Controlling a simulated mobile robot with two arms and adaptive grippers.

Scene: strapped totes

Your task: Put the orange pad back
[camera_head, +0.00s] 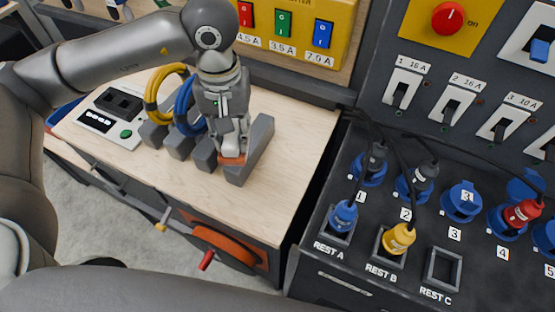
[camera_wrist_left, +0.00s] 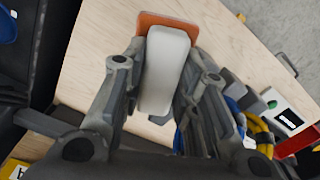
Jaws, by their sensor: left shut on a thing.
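The orange pad (camera_head: 232,160) shows as a thin orange strip below my left gripper (camera_head: 235,148) in the head view. In the left wrist view, the orange pad (camera_wrist_left: 170,20) has a pale grey block on it, and that block is between the two fingers of my left gripper (camera_wrist_left: 160,95). The gripper is shut on it. The pad is low at the right end of the grey rack (camera_head: 265,145), beside its long end block. I cannot tell whether it touches the rack or bench. My right gripper is not in view.
A yellow ring (camera_head: 160,90) and a blue ring (camera_head: 186,112) stand in the rack to the left. A meter box (camera_head: 112,115) is at the bench's left. A dark panel with plugs (camera_head: 400,240) stands at right. The bench's front right (camera_head: 265,205) is clear.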

